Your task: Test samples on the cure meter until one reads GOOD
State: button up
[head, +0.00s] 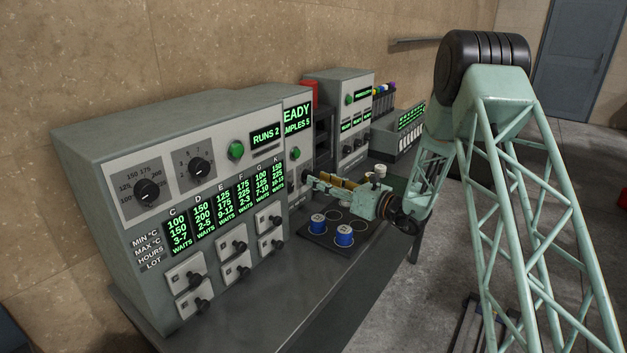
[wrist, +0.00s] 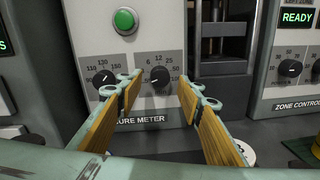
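The cure meter (head: 295,188) is a grey cabinet behind the front lot cabinet. Its green display (head: 297,118) is partly covered and shows "EADY" and "MPLES 5". In the wrist view its panel has a green button (wrist: 124,20), a left knob (wrist: 103,78) and a right knob (wrist: 160,75). My gripper (head: 314,181) is in front of this panel. Its yellow-padded fingers (wrist: 160,84) are apart and empty, with the right knob seen between the tips; contact is not clear.
The lot cabinet (head: 110,180), reading RUNS 2, has several small drawers with black knobs. A zone control cabinet (head: 340,95) stands farther back, with a lit rack (head: 398,140) beyond. The bench front (head: 290,300) is bare. A white-topped object (head: 379,170) is near my gripper.

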jog(key=shift+x, duration=1.6)
jog(key=shift+c, duration=0.2)
jog(key=c, duration=0.8)
